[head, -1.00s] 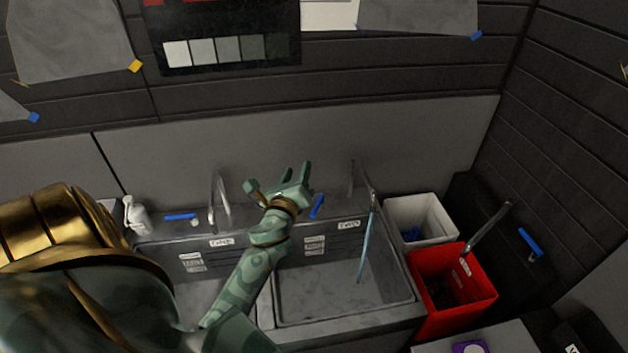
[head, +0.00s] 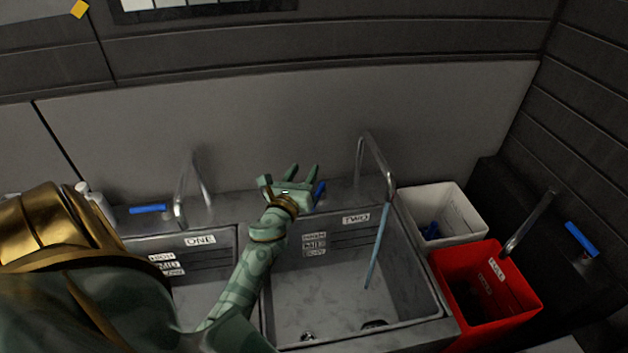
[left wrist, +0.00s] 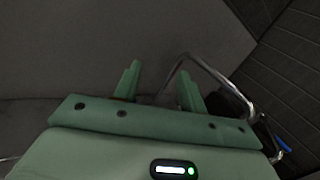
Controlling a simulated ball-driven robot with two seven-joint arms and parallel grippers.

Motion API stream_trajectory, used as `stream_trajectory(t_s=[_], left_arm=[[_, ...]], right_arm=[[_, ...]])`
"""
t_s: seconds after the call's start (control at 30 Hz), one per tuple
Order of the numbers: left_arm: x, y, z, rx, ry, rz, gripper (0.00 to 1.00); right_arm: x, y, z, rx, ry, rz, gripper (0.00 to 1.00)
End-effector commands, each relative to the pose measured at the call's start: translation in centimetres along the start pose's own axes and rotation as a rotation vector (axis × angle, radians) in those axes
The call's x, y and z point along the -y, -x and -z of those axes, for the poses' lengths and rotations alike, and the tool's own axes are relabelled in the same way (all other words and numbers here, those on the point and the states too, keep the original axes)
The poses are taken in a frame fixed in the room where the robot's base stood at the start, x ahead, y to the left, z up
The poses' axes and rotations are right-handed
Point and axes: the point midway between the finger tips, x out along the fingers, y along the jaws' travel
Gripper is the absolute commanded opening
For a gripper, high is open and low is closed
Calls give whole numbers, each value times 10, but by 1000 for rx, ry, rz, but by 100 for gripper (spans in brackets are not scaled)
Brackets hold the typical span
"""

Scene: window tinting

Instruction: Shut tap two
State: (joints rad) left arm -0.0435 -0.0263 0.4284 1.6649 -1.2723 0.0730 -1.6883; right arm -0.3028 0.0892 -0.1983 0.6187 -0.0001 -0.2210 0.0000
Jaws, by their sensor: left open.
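Tap two has a bent metal spout (head: 378,160) at the back of the sink marked TWO (head: 355,218). A pale blue stream of water (head: 377,245) runs from the spout into that sink. Its blue lever (head: 320,192) stands to the left of the spout, close beside my left gripper, and is partly hidden by it. My left gripper (head: 302,169) is open and empty, with its fingers pointing to the back wall. In the left wrist view, the gripper's two fingers (left wrist: 158,88) are apart, with the spout (left wrist: 222,78) beyond them to the right. I cannot tell whether a finger touches the lever.
Sink ONE (head: 200,240) has its own spout (head: 180,190) and blue lever (head: 147,209) at the left. A white bin (head: 465,215) and a red bin (head: 520,300) stand right of sink two. Another blue lever (head: 581,239) and spout (head: 530,222) are at the far right.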

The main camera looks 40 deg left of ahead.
Motion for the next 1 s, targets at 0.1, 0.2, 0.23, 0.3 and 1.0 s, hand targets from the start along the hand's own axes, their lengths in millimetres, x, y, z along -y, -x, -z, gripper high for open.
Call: stream_trajectory(t_s=[0.1,0.2,0.23,0.3,1.0], left_arm=[[-13,3,61,-12,-4,-3,41],[-23,5,105,-24,-9,-5,41],[-25,6,116,-28,-10,-6,41],[-30,7,140,-36,-13,-7,41],[-40,-53,184,-50,-20,-11,41]], right_arm=[[8,-56,-4,1,-4,9,85],[16,-94,-11,12,-6,19,85],[18,-104,-14,15,-7,21,85],[22,-124,-19,24,-7,26,85],[21,-160,-35,48,-1,26,85]])
